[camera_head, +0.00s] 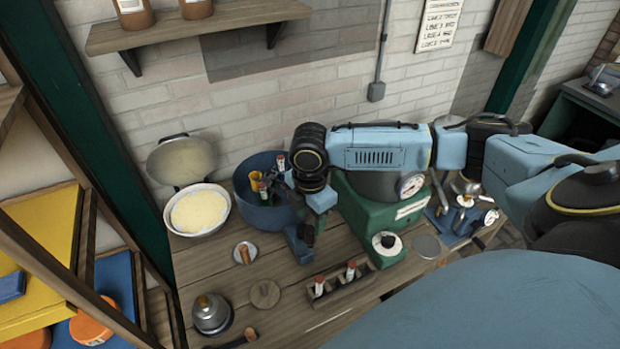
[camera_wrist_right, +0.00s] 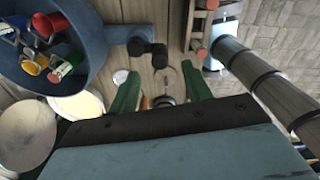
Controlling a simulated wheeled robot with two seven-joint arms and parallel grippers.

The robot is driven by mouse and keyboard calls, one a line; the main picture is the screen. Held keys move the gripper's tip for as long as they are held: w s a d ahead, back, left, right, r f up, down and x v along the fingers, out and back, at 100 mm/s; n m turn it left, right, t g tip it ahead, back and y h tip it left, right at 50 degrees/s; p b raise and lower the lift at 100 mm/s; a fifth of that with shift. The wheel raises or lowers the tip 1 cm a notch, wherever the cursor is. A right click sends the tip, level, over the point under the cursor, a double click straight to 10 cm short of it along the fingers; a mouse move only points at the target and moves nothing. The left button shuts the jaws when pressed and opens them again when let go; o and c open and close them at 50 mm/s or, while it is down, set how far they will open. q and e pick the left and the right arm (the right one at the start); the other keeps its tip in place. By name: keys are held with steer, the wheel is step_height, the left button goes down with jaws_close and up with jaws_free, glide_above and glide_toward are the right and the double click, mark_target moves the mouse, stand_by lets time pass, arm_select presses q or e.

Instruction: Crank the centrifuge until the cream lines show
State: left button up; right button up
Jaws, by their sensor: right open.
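The centrifuge has a green body (camera_head: 372,222) with a round dial (camera_head: 411,185) and a blue bowl (camera_head: 270,217). Several capped tubes stand in the bowl, and the wrist view also shows them in the bowl (camera_wrist_right: 88,78). A blue crank arm (camera_wrist_right: 118,34) with black knobs sticks out beside the bowl, low at its front in the head view. My right gripper (camera_wrist_right: 158,68) is open and empty, its green fingers apart, with the crank arm beyond them in the wrist view. In the head view my right arm hides part of the centrifuge. My left gripper is not in view.
A wooden tube rack (camera_head: 342,287) with red-capped tubes stands at the bench front. A metal bell-shaped weight (camera_head: 212,314) and a wooden disc (camera_head: 265,293) lie left of it. A white bowl of cream-coloured contents (camera_head: 222,226) stands left of the centrifuge.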

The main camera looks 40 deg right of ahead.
mark_target(310, 229)
steer(key=shift+f, duration=3.15)
steer(key=shift+f, duration=0.3)
steer(key=c, duration=1)
